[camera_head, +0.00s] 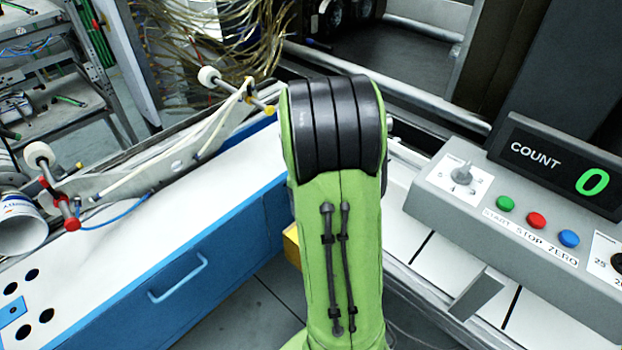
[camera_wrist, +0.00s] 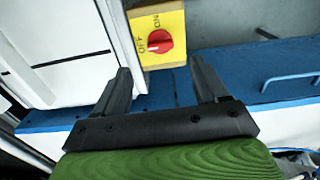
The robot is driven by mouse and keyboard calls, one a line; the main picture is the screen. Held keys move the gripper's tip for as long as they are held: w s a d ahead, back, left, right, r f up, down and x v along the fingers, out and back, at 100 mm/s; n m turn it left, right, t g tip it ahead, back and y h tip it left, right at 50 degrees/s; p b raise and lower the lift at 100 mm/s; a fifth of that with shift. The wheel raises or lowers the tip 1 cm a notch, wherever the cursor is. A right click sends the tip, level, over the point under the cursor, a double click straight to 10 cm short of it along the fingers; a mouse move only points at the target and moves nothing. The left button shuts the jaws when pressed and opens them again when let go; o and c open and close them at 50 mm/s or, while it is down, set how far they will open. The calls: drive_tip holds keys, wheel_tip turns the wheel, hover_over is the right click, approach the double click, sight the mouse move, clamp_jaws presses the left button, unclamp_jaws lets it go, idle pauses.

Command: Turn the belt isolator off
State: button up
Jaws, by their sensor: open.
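The belt isolator is a yellow box (camera_wrist: 174,22) with a round red knob (camera_wrist: 159,42), at the upper middle of the wrist view. OFF is printed to the left of the knob and ON above it. The way the knob points is too small to read surely. My gripper (camera_wrist: 160,68) is open and empty, its two dark fingers on either side of the knob in the picture, with the knob beyond their tips. No contact shows. In the head view my green arm hides the gripper and the knob; a yellow edge (camera_head: 291,246) shows beside the arm.
A blue cabinet with a handle (camera_head: 180,278) and white top stands at the left. A grey control panel (camera_head: 475,205) with green, red and blue buttons and a COUNT display (camera_head: 560,165) reading 0 is at the right. A white panel (camera_wrist: 55,45) stands left of the isolator.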

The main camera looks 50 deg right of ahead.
wheel_tip(320, 180, up, 7)
drive_tip(key=p, duration=0.1)
drive_tip(key=shift+p, duration=0.3)
